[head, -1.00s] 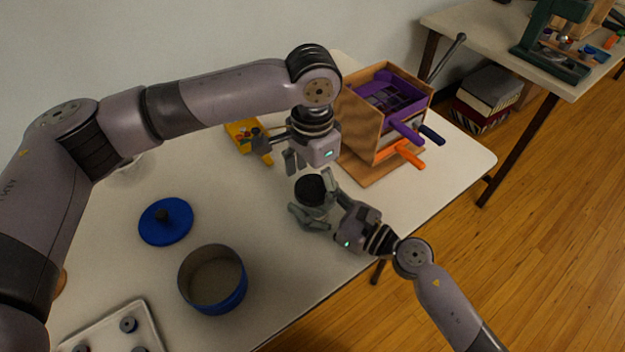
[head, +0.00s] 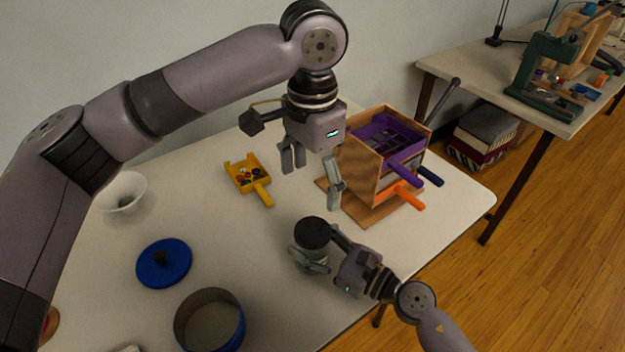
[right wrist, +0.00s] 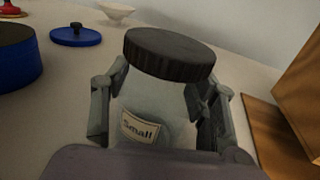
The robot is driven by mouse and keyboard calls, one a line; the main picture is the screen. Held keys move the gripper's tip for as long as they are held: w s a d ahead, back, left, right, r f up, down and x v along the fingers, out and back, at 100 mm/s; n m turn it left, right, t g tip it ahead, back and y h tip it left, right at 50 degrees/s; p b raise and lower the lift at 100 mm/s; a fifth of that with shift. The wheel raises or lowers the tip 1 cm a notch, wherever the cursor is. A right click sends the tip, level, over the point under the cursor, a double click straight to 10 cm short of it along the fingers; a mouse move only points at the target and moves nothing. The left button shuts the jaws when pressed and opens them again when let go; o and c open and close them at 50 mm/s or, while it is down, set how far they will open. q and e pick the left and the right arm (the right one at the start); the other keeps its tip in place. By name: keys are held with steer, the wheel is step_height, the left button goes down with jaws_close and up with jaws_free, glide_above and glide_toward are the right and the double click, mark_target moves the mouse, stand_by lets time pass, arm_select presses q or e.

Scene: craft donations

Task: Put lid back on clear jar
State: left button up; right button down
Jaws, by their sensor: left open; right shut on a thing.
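The clear jar (right wrist: 150,100), with a label reading "Small", stands on the table in the right wrist view. The black ribbed lid (right wrist: 170,54) is on the jar's mouth; I cannot tell whether it is fully seated. In the head view the lid (head: 312,232) hides most of the jar. My right gripper (head: 318,254) is shut on the jar's body, with a finger on each side below the lid. My left gripper (head: 312,182) is open and empty, in the air above the lid and clear of it.
Table between scoop and jar is clear.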

steer(key=c, duration=0.6)
jaws_free()
steer(key=shift+o, duration=0.2)
steer(key=v, duration=1.2)
